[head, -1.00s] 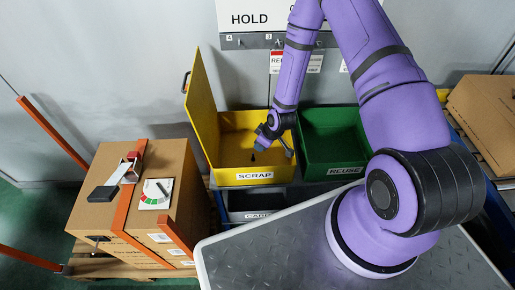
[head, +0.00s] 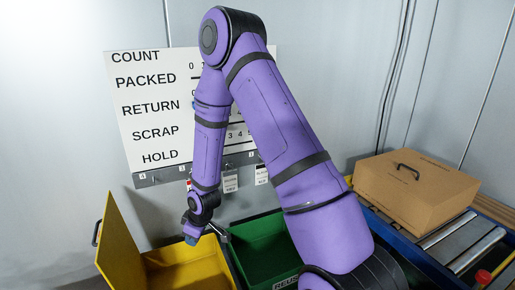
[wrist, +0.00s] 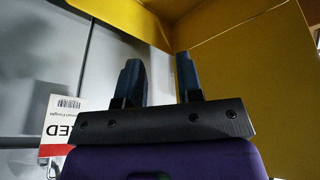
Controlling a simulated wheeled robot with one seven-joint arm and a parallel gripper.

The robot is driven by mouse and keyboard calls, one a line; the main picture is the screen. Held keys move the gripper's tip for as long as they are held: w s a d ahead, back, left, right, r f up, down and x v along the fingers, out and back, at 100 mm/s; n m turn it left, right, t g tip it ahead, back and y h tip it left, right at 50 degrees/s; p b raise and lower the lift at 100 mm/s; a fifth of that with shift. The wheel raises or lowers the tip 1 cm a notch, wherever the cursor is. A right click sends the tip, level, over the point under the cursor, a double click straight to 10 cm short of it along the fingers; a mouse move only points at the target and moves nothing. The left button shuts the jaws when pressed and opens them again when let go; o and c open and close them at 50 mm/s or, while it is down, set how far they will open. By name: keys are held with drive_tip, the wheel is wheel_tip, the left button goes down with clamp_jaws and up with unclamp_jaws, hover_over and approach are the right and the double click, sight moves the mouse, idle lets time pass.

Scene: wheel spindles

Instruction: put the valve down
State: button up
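My gripper (head: 192,238) hangs above the yellow bin (head: 185,268), toward its right side. In the wrist view its two dark fingers (wrist: 160,68) stand apart with nothing between them. I cannot make out a valve in any current view. The bin's front and much of its inside lie below the head view, so what is in it is hidden. In the wrist view, yellow walls (wrist: 245,80) show around and beyond the fingers.
A green bin (head: 262,245) stands right of the yellow one. The yellow bin's raised lid (head: 118,248) stands on its left. A count board (head: 150,105) with hanging tags is behind; a red-and-white tag (wrist: 60,125) shows in the wrist view. A cardboard box (head: 415,190) sits on rollers (head: 465,240).

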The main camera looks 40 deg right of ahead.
drive_tip(key=s+d+r+m+t+h, duration=0.15)
drive_tip(key=s+r, duration=0.25)
drive_tip(key=r, duration=0.9)
drive_tip(key=s+d+r+m+g, duration=0.1)
drive_tip(key=s+r+m, duration=0.15)
drive_tip(key=r, duration=1.15)
drive_tip(key=s+r+m, duration=0.1)
drive_tip(key=s+r, duration=0.5)
drive_tip(key=s, duration=0.5)
drive_tip(key=s+r+m+t, duration=0.1)
drive_tip(key=s+r+m, duration=0.1)
drive_tip(key=s+r, duration=0.5)
drive_tip(key=s, duration=0.3)
drive_tip(key=shift+s+a+r, duration=0.15)
drive_tip(key=shift+s+r, duration=0.05)
drive_tip(key=shift+s, duration=0.15)
drive_tip(key=shift+a, duration=0.1)
